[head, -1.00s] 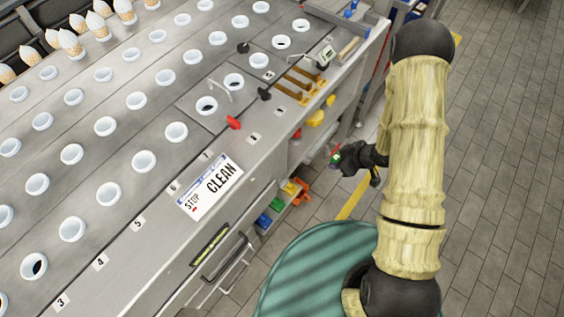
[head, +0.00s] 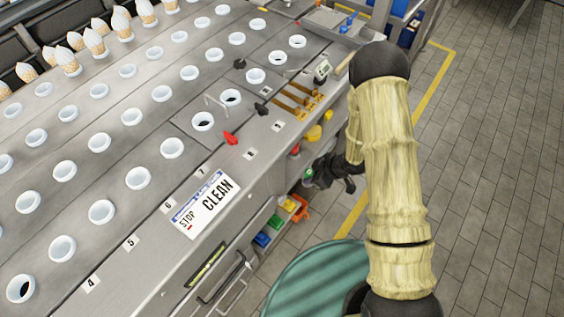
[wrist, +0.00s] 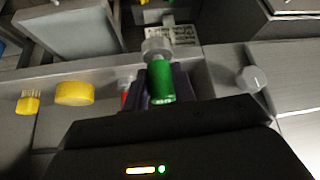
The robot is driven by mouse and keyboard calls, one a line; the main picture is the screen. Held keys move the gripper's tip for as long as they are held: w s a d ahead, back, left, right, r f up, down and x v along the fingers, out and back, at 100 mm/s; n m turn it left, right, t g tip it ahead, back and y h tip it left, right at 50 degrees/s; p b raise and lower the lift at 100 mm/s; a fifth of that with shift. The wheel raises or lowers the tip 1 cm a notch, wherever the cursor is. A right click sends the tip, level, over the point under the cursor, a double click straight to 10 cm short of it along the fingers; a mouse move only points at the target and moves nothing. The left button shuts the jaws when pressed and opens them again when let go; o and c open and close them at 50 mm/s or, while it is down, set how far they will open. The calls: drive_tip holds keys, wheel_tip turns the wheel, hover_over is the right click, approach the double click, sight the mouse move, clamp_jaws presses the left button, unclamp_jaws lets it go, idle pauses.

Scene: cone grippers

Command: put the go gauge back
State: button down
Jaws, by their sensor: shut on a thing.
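The go gauge (wrist: 161,84) is a green cylinder with a grey metal end, seen in the wrist view. My gripper (wrist: 160,92) is shut on it, with the dark fingers on both sides and the metal end pointing away from my wrist. In the head view my gripper (head: 318,175) is small and dark beside the machine's right side. A bit of green (head: 308,174) shows at its tip. The gauge's place is not clear to me in these views. A red thing (wrist: 127,92) is partly hidden behind the left finger.
A yellow brush (wrist: 28,101), a yellow round piece (wrist: 75,93) and a grey knob (wrist: 251,79) lie around the gripper. Coloured bins (head: 262,238) hang on the machine's side below it. The machine top (head: 120,165) carries many white cups. The floor at right is open.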

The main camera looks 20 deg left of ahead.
drive_tip(key=a, duration=0.3)
drive_tip(key=w+a, duration=0.1)
drive_tip(key=a, duration=0.2)
drive_tip(key=shift+w+a+p, duration=0.1)
drive_tip(key=shift+w+p, duration=0.1)
drive_tip(key=shift+p, duration=0.15)
drive_tip(key=a, duration=0.2)
drive_tip(key=w+a, duration=0.1)
drive_tip(key=a, duration=0.1)
drive_tip(key=shift+a+p, duration=0.3)
drive_tip(key=shift+p, duration=0.05)
drive_tip(key=shift+d, duration=0.1)
drive_tip(key=shift+f, duration=0.2)
drive_tip(key=c, duration=1.1)
unclamp_jaws()
drive_tip(key=shift+c, duration=0.2)
drive_tip(key=shift+r, duration=0.1)
drive_tip(key=shift+d+r, duration=0.1)
drive_tip(key=shift+r, duration=0.1)
drive_tip(key=v, duration=0.7)
